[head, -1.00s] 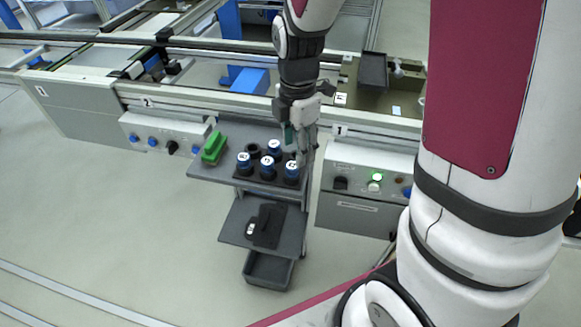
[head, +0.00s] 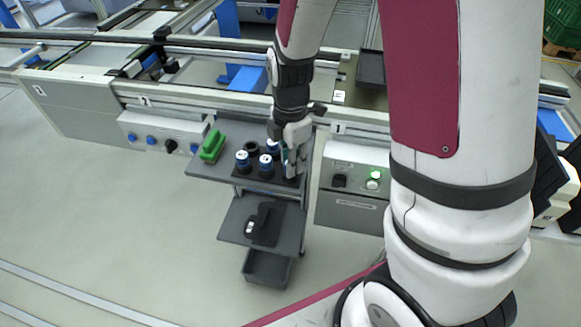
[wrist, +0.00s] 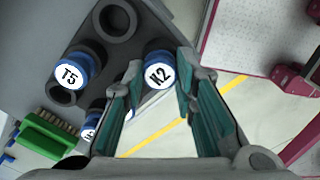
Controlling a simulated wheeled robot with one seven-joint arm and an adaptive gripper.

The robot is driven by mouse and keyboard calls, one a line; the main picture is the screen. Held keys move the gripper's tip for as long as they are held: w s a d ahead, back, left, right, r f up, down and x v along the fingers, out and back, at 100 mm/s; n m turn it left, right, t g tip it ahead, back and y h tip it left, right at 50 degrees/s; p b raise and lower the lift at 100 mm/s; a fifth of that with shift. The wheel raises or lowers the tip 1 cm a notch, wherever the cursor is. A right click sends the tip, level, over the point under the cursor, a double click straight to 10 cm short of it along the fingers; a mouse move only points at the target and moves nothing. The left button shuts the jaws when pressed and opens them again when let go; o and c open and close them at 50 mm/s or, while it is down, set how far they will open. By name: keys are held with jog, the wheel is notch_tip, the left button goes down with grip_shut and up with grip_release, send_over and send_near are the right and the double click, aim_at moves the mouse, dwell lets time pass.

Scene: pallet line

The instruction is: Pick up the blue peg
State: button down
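Several blue pegs with white labelled tops stand in a dark socket block (wrist: 125,55) on the grey cart. The K2 peg (wrist: 160,72) shows between my gripper's fingertips (wrist: 161,78) in the wrist view. The fingers are apart; whether they touch K2 is unclear. The T5 peg (wrist: 75,70) stands left of K2, and another peg (wrist: 90,130) is partly hidden by the left finger. Which blue peg is meant cannot be told.
A green brush (head: 212,146) lies on the cart top (head: 215,170), left of the pegs. One socket (wrist: 114,20) is empty. A lower shelf (head: 235,225) holds a dark item, with a bin (head: 267,268) below. A control box (head: 350,190) stands close on the right.

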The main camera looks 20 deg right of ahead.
jog(key=shift+r, duration=0.2)
jog(key=shift+r, duration=0.2)
notch_tip(320, 180, up, 3)
jog(key=shift+s, duration=0.15)
jog(key=s+d+r+p, duration=0.1)
jog(key=s+p, duration=0.1)
jog(key=s, duration=0.8)
jog(key=shift+s+d, duration=0.15)
jog(key=shift+s, duration=0.2)
jog(key=shift+s+r+p, duration=0.15)
jog(key=shift+s+p, duration=0.05)
jog(key=shift+p, duration=0.65)
